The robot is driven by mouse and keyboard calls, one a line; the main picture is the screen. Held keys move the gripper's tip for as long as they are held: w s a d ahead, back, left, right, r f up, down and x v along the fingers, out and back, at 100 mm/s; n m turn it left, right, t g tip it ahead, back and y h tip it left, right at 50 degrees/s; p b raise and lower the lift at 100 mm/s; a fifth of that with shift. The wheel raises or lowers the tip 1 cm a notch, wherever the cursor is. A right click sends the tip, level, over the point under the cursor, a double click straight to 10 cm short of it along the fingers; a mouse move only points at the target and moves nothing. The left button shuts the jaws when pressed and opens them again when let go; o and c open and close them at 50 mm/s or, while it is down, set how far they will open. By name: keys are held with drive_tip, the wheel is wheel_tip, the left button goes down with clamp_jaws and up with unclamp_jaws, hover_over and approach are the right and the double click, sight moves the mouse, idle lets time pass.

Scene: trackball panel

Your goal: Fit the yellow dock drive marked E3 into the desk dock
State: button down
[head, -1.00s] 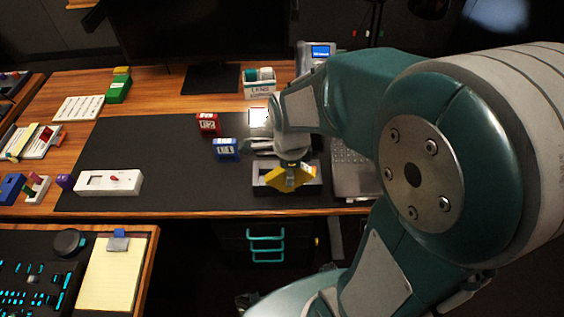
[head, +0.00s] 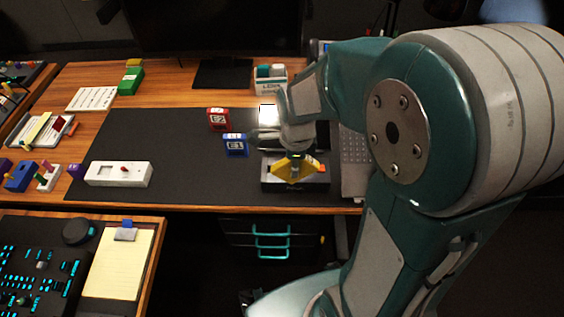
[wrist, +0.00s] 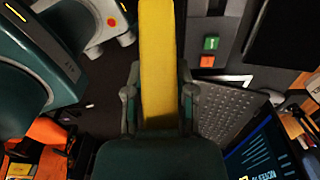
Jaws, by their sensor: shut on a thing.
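The yellow dock drive (head: 284,168) is in my gripper (head: 295,153), which is shut on it. In the wrist view the yellow drive (wrist: 158,60) stands out as a long bar between the two fingers (wrist: 160,100). In the head view it is tilted, at the desk dock (head: 295,187), a dark box with a pale rim near the desk's front edge. The drive hides much of the dock's opening, so I cannot tell whether it is inside or just above. The E3 mark is not readable.
A red block (head: 218,120) and a blue block (head: 235,145) stand left of the dock on the dark mat (head: 150,140). The mat's middle is clear.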

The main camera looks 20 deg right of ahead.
drive_tip(key=shift+w+d+f, duration=0.1)
drive_tip(key=shift+w+f, duration=1.4)
drive_tip(key=shift+f, duration=0.25)
drive_tip(key=shift+w+f, duration=1.55)
drive_tip(key=shift+f, duration=0.2)
drive_tip(key=shift+w+d+f, duration=0.1)
drive_tip(key=shift+w+f, duration=1.4)
drive_tip(key=shift+f, duration=0.25)
drive_tip(key=shift+f, duration=0.15)
drive_tip(key=shift+c, duration=2.2)
unclamp_jaws()
